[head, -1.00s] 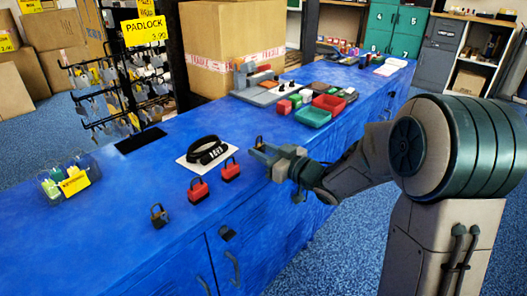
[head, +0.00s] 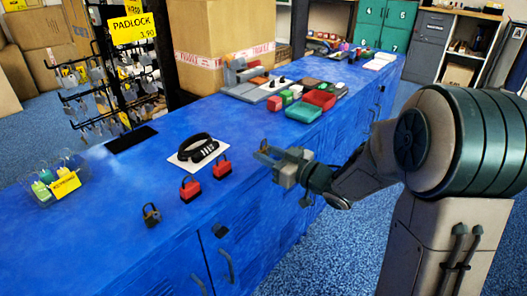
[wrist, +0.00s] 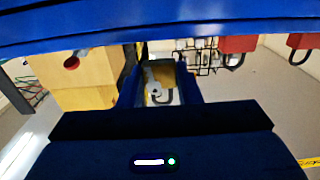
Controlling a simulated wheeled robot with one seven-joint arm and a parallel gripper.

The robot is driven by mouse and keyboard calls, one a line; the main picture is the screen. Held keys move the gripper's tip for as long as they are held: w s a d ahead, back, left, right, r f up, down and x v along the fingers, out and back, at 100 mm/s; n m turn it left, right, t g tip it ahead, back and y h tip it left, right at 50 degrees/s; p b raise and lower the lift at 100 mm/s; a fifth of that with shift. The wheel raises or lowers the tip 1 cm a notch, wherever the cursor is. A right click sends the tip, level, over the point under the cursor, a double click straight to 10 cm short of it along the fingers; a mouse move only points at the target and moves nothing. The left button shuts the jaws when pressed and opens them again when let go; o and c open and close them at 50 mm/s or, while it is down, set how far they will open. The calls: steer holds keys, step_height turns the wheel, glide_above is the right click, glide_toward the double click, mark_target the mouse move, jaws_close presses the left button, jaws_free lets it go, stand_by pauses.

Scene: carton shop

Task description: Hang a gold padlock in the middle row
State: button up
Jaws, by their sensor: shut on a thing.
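My gripper (head: 264,152) is at the counter's front edge, right of the red padlocks. It is shut on a small padlock, whose dark shackle shows at the fingertips in the head view. In the wrist view, a yellowish body and grey shackle, seemingly this padlock (wrist: 160,94), show between the fingers; the fingers hide much of it. A dark padlock with a gold tint (head: 151,215) stands on the counter at the front left. A wire display rack (head: 100,88) with several hanging padlocks in rows stands beyond the counter, under a yellow PADLOCK sign (head: 133,29).
Two red padlocks (head: 190,188) (head: 222,168) stand by a black strap on a white card (head: 196,150). A clear bin (head: 57,183) is at left. Trays (head: 303,112) and a large carton (head: 222,50) are farther back.

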steer(key=shift+v, duration=1.95)
